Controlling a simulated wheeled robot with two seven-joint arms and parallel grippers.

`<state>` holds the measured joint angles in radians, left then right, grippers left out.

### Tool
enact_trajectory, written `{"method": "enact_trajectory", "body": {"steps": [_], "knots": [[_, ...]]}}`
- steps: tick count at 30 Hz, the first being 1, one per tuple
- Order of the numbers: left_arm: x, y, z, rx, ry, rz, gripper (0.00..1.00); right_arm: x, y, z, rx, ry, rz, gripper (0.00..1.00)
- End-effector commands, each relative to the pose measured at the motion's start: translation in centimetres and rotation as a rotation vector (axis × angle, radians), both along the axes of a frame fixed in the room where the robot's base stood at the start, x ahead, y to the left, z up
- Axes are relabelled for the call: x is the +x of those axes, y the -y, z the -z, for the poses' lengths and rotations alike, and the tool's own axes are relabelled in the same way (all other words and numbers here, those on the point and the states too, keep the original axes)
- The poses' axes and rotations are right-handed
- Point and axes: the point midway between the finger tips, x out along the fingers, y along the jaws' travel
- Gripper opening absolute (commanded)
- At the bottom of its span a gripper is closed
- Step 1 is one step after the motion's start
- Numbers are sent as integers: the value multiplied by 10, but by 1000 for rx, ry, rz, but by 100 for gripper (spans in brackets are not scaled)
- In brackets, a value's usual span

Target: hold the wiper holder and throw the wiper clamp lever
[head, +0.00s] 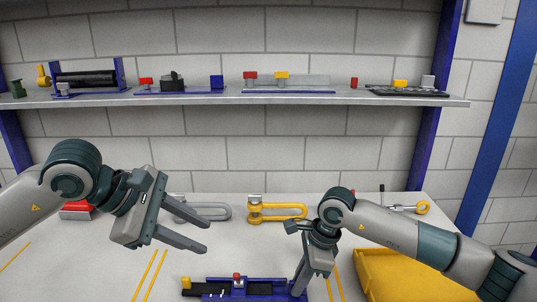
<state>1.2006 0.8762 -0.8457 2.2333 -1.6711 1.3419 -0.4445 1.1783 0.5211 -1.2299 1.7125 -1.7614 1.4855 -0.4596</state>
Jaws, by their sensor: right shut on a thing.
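A low dark blue assembly (262,284), which looks like the wiper holder, lies on the table at the bottom centre.
A grey shackle (215,212) and a yellow shackle (278,212) lie behind on the table. A yellow bin (385,270) stands at right, below my right forearm. A yellow-ended eye part (422,207) lies at back right. A shelf (215,98) with several devices runs above.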

Motion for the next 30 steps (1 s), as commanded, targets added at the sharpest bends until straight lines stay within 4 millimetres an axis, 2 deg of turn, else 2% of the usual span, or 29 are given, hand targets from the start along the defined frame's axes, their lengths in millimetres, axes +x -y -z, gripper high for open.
{"method": "enact_trajectory", "body": {"steps": [8, 9, 11, 23, 30], "knots": [[0, 0, -1, 0, 0, 0, 32, 0, 0, 0, 0, 0, 0, 0], [0, 0, -1, 0, 0, 0, 32, 0, 0, 0, 0, 0, 0, 19], [0, 0, -1, 0, 0, 0, 32, 0, 0, 0, 0, 0, 0, 31], [0, 0, 0, 0, -1, -1, 32, 0, 1, -3, 0, 1, 0, 31], [0, 0, 0, 0, -1, -1, 32, 1, 7, -24, 0, 3, 1, 31]]}}
